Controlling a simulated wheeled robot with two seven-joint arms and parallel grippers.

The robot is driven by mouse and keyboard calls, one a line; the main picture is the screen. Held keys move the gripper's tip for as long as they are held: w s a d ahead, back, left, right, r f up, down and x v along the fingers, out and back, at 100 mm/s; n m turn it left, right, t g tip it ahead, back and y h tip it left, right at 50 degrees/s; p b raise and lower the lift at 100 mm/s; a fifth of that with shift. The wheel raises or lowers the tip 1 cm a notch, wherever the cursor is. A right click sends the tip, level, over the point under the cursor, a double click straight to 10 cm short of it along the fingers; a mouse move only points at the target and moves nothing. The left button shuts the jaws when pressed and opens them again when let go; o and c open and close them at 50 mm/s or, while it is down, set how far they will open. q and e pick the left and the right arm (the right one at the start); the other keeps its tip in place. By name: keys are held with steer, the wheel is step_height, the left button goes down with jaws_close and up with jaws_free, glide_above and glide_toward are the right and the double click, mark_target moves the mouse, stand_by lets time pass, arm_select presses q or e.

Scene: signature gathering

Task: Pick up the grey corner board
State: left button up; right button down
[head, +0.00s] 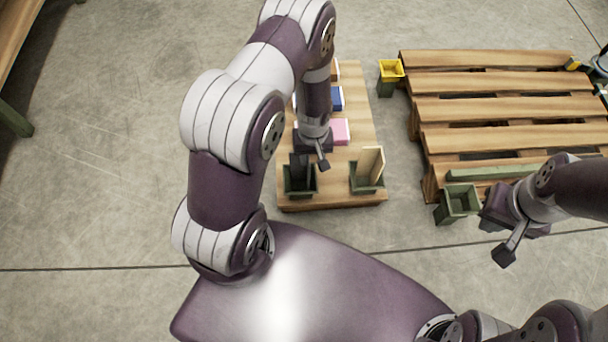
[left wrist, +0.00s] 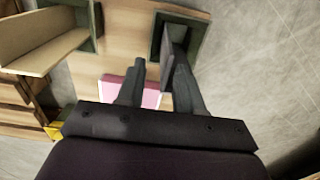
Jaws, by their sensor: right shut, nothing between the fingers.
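The dark grey corner board (head: 300,168) stands upright in the left green bin (head: 300,194) on the wooden table. In the left wrist view the grey board (left wrist: 169,60) rises from the bin (left wrist: 203,22). My left gripper (head: 312,158) is over this bin. In the left wrist view its two fingers (left wrist: 158,85) are apart, with the board's near end close beside the right finger; I cannot tell whether they touch. My right gripper (head: 504,252) is shut and empty, low at the right, in front of the pallet.
A second green bin (head: 366,186) holds a tan board (head: 370,165) to the right. Pink (head: 341,131) and blue (head: 337,99) items lie farther back. A wooden pallet (head: 500,108), a yellow-topped box (head: 390,72) and a green bin (head: 457,202) are at the right.

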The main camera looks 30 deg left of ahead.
arm_select(q)
steer(key=f+b, duration=0.2)
steer(key=f, duration=0.1)
steer(key=f+b, duration=0.2)
steer(key=shift+s+a+f, duration=0.2)
steer(key=shift+a+f, duration=0.05)
steer(key=shift+a, duration=0.1)
steer(key=shift+r, duration=0.2)
jaws_close()
